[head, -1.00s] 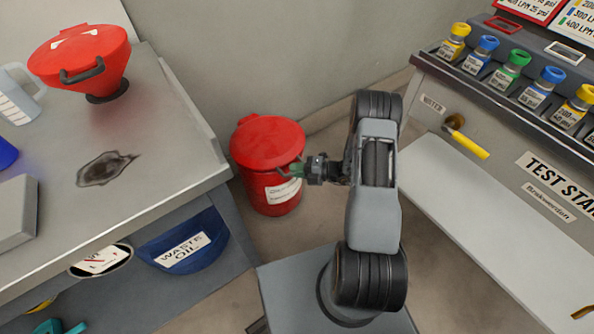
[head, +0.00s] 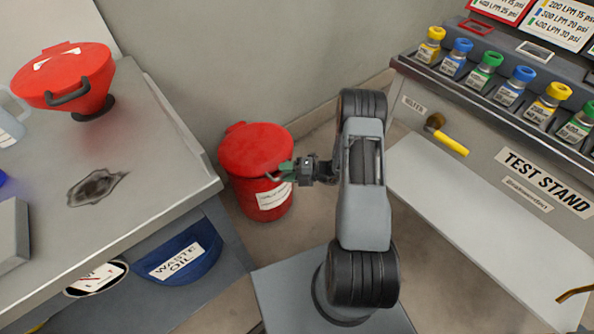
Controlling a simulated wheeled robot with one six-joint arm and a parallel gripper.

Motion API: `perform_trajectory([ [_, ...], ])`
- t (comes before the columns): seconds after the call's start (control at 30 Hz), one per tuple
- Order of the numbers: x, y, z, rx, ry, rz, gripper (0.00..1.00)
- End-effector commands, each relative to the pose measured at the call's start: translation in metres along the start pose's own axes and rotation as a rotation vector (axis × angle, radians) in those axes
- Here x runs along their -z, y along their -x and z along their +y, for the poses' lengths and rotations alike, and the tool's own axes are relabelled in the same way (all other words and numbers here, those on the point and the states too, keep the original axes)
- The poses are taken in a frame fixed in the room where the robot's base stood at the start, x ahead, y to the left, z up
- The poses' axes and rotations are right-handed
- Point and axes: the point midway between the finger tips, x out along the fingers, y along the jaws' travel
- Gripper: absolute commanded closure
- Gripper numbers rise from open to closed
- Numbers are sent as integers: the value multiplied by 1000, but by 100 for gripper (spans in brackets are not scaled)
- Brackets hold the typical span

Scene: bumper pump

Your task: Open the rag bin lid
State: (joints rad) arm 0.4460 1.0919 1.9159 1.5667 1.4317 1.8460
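The rag bin (head: 258,202) is a red can with a white label, standing on the floor between the bench and the test stand. Its red lid (head: 255,148) lies down on the can, with no clear gap visible. My gripper (head: 286,171) is at the lid's front right edge, by the small handle there. Green finger parts show at the handle. The fingertips are small and partly hidden against the lid, so I cannot tell whether they are closed on the handle.
A grey bench (head: 150,190) stands at left with a red funnel-shaped container (head: 85,90), a dark stain and a blue waste oil bin (head: 180,258) below. The test stand (head: 480,190) at right carries several capped bottles and a yellow lever (head: 450,143). Bare floor surrounds the can.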

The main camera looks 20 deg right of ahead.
Motion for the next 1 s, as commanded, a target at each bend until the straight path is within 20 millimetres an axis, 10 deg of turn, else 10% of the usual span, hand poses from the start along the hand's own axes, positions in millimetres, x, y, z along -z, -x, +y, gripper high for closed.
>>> perform_trajectory([
  [0.6,0,110,1,0,1,-4,60],
  [1.0,0,135,0,0,0,-1,60],
])
